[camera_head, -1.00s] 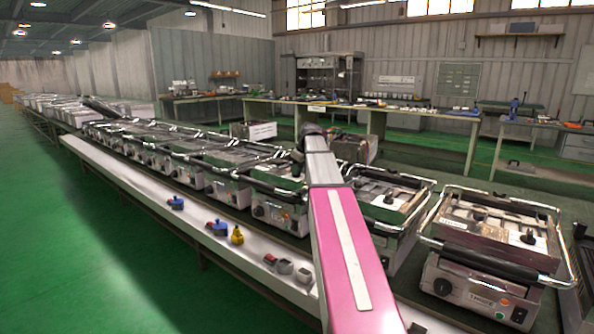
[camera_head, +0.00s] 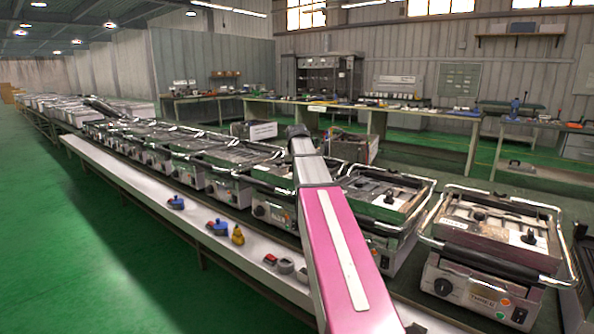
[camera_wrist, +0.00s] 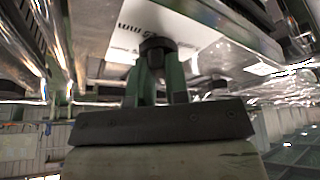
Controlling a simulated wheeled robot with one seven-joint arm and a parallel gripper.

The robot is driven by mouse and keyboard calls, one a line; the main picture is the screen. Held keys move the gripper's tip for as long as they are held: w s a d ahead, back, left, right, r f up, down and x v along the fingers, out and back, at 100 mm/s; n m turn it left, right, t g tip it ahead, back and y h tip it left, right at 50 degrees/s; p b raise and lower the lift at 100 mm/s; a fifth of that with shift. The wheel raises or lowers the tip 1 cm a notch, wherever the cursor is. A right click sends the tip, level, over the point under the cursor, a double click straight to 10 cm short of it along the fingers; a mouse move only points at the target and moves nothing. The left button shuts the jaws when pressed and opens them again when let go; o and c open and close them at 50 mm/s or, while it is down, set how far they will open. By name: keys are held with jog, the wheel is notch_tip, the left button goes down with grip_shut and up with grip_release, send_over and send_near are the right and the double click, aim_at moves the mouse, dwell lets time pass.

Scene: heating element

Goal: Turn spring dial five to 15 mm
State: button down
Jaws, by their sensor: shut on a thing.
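In the wrist view a black spring dial (camera_wrist: 156,43) stands out from a white face plate with upside-down "mm" print. My gripper (camera_wrist: 160,72) has its two green fingers closed around this dial. The number of the dial and its pointer mark cannot be read. In the head view my pink and silver arm reaches in among the row of grills, and the gripper end is hidden. Other grills there carry black front dials, such as the front dial (camera_head: 443,287) of the nearest grill at right.
The nearest grill (camera_head: 480,292) has a black handle bar and chrome side arms. More grills run in a row to the far left. A pale ledge before them holds blue switches (camera_head: 217,227), a yellow knob (camera_head: 237,235) and small red and grey parts. The green floor at left is clear.

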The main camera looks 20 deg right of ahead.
jog(key=m+h, duration=0.1)
jog(key=m, duration=0.3)
jog(key=shift+w+a+g, duration=0.1)
jog(key=shift+g, duration=0.3)
jog(key=shift+m+g+h, duration=0.5)
jog(key=shift+m+h, duration=0.1)
jog(key=shift+m, duration=1.2)
jog(key=c, duration=1.1)
grip_release()
jog(key=v, duration=1)
jog(key=shift+a+r, duration=0.15)
jog(key=shift+r, duration=0.2)
